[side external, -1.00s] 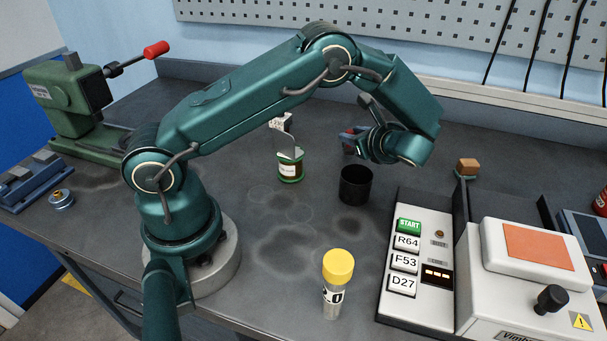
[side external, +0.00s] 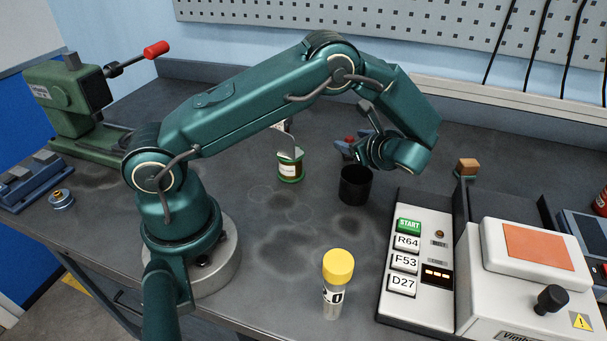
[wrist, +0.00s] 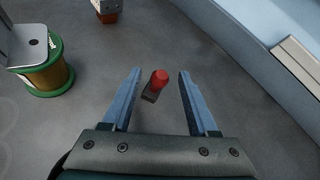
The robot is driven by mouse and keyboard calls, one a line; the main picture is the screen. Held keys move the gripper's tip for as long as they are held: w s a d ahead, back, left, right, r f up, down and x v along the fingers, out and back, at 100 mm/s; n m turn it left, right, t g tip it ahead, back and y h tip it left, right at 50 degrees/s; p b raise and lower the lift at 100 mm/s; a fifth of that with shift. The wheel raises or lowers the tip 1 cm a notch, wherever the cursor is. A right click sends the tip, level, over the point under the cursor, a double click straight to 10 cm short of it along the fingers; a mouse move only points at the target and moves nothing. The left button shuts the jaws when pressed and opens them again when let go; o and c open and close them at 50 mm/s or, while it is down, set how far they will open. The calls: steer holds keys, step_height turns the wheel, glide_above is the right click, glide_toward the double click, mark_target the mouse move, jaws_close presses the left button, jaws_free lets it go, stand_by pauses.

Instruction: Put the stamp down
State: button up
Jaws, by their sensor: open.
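A small stamp with a round red knob (wrist: 160,77) and a dark base (wrist: 150,94) is between my two blue fingers in the wrist view, with a gap on each side. It looks tilted in that picture; I cannot tell exactly how its base meets the bench. My gripper (wrist: 156,74) is open and holds nothing. In the side view my gripper (side external: 346,151) is low over the bench behind the black cup, and the red knob (side external: 349,139) shows just above the fingers. The stamp's base is hidden there.
A green-rimmed spool (wrist: 48,75) with a metal piece stands to the left of my gripper; it also shows in the side view (side external: 290,172). A black cup (side external: 355,187) stands in front. A red-and-grey block (wrist: 108,10) lies farther off. A yellow-capped vial (side external: 337,285) stands nearer.

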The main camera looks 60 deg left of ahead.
steer(key=v, duration=1.2)
steer(key=s+d+r+n+t+h, duration=0.1)
steer(key=s+d+r+n+h, duration=0.1)
steer(key=s+n+h, duration=0.4)
steer(key=s+d+r+n+t+h, duration=0.2)
steer(key=s+r+n+h, duration=0.3)
steer(key=s+n, duration=0.6)
steer(key=shift+s+h, duration=0.7)
